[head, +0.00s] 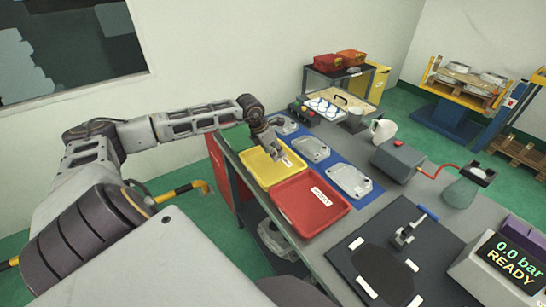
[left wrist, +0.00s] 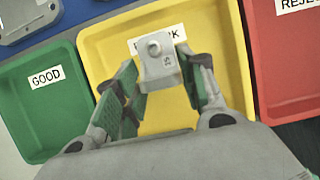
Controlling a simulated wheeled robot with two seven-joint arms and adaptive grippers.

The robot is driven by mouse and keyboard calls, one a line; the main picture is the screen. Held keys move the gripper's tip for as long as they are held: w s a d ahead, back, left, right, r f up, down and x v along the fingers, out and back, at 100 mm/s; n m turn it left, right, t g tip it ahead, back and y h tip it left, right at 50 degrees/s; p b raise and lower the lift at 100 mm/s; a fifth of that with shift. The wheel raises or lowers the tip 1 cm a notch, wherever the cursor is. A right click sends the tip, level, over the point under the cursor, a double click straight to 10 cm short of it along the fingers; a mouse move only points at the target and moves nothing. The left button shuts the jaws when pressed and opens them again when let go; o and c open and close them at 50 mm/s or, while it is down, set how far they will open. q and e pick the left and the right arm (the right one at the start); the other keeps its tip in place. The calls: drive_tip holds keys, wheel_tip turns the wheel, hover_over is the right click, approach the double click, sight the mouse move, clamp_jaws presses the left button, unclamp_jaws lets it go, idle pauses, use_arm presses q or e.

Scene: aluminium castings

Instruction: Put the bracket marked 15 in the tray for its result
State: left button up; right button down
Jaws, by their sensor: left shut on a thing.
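My left gripper (head: 278,155) is over the yellow tray (head: 256,168). In the left wrist view the left gripper (left wrist: 160,88) is shut on a small grey bracket (left wrist: 158,62) with a round boss and a mark that looks like 15. The bracket is above the yellow tray (left wrist: 105,52) and hides part of its white label, whose end reads "RK". The green tray (left wrist: 22,128), labelled GOOD, is on the left there, and the red tray (left wrist: 285,60), labelled "REJE...", is on the right. My right gripper is not in view.
Several grey castings (head: 350,181) lie on a blue mat (head: 372,199) behind the trays. The red tray (head: 331,220) is nearer the front. A black board with a clamp (head: 404,235), a display reading 0.0 bar READY (head: 508,256) and a grey box (head: 398,158) take up the bench's right side.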

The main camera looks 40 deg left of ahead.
use_arm(q)
wheel_tip(320, 180, down, 2)
drive_tip(key=shift+f, duration=0.7)
drive_tip(key=o, duration=1)
drive_tip(key=shift+o, duration=0.2)
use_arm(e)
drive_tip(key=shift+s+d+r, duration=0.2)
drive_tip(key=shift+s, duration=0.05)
